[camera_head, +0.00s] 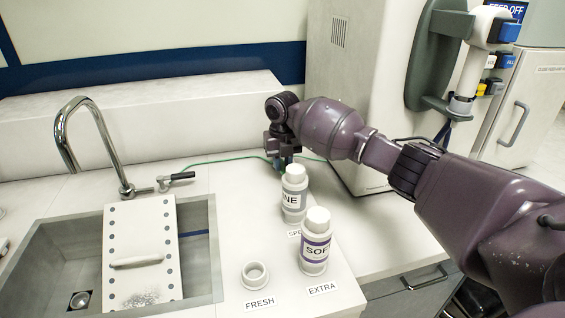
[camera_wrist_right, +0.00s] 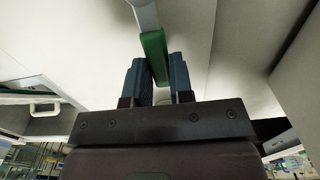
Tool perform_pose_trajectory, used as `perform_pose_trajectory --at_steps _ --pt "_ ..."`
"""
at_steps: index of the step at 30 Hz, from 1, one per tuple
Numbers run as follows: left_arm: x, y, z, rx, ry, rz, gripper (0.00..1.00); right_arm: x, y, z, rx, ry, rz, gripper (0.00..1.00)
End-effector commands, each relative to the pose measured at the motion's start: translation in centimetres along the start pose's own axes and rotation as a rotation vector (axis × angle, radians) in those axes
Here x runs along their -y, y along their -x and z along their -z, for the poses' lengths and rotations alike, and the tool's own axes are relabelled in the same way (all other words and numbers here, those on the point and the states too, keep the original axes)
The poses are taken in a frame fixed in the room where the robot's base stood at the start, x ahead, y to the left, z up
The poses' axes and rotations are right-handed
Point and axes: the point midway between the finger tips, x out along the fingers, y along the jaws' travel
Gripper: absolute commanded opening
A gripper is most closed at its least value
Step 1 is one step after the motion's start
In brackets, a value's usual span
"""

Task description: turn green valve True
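The green valve's handle (camera_wrist_right: 153,55) is a green bar on a pale grey stem in the right wrist view. Its end lies between the two dark blue fingers of my right gripper (camera_wrist_right: 158,78), with little or no gap on either side, so the gripper looks shut on it. In the head view my right gripper (camera_head: 283,167) points down at the counter behind the bottles, with only a speck of green at its fingers; the valve is mostly hidden there. My left gripper is in neither view.
Two white bottles stand close in front of my right gripper: the grey-labelled one (camera_head: 294,193) and the purple-labelled one (camera_head: 315,241). A white ring (camera_head: 254,275) sits by the FRESH label. A sink (camera_head: 212,262) with a tap (camera_head: 70,140) is left; a tall cabinet (camera_head: 345,80) stands right.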

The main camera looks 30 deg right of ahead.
Motion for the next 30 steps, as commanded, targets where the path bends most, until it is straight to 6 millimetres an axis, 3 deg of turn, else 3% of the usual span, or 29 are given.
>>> perform_pose_trajectory --at_steps 1,3,17,30 --pt "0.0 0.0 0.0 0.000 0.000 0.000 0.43 0.0 0.0 0.0 0.000 0.000 0.000 0.10" --pt "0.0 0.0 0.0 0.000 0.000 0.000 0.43 0.0 0.0 0.0 0.000 0.000 0.001 0.00" --pt "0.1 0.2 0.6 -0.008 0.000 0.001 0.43 -0.4 0.2 0.0 0.000 -0.045 -0.001 0.00" --pt "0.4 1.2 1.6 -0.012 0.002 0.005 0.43 -2.6 0.4 -0.5 0.000 -0.374 -0.002 0.00"
